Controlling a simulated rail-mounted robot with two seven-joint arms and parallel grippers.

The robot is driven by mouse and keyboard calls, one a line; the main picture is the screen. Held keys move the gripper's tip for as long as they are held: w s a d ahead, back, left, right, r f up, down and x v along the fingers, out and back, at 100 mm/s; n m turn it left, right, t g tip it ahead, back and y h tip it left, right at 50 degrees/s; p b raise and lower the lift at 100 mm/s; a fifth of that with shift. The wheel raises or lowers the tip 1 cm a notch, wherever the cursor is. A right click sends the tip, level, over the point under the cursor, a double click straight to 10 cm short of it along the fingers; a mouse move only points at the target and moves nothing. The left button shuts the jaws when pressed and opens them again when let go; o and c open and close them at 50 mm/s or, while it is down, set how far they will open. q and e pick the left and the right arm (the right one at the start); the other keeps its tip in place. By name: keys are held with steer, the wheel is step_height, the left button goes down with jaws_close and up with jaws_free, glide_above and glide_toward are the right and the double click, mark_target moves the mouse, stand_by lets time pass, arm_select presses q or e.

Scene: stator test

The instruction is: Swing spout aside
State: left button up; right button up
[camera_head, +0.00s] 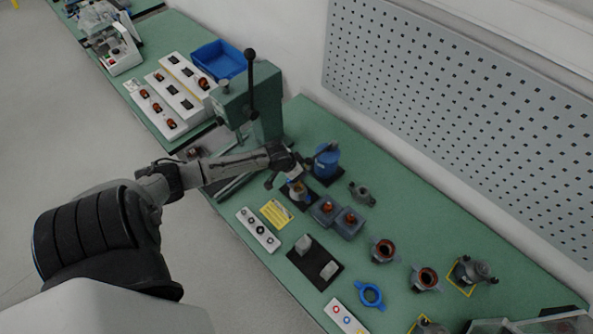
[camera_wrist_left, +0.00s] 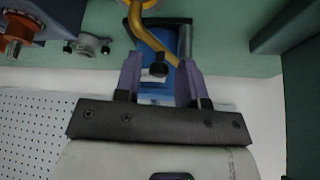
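The brass-coloured spout (camera_wrist_left: 145,35) is a bent tube in the left wrist view. It runs from the top edge down toward the right-hand finger, beside a black knob (camera_wrist_left: 158,70). Behind it is a blue container (camera_wrist_left: 157,98), which also shows in the head view (camera_head: 327,161) on a dark mat. My left gripper (camera_wrist_left: 159,64) has its two purple fingers spread apart, one each side of the knob and blue container. The spout's lower end overlaps the right-hand finger; I cannot tell whether they touch. In the head view my left wrist hides most of the spout. My right gripper is out of view.
A green press (camera_head: 250,105) with an upright black lever stands close behind my left arm. Grey blocks with orange-brown parts (camera_head: 337,216) and a small grey fitting (camera_head: 362,194) sit near the blue container. A perforated panel (camera_head: 460,110) lines the wall.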

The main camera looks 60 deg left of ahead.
arm_select(q)
steer(key=shift+w+a+r, duration=0.1)
steer(key=shift+w+r, duration=0.1)
steer(key=shift+w, duration=0.05)
steer(key=shift+c, duration=0.9)
steer(key=shift+w+r, duration=0.15)
steer(key=shift+w, duration=0.25)
steer(key=shift+s, duration=0.1)
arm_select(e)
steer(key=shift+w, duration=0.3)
arm_select(q)
steer(key=shift+s, duration=0.1)
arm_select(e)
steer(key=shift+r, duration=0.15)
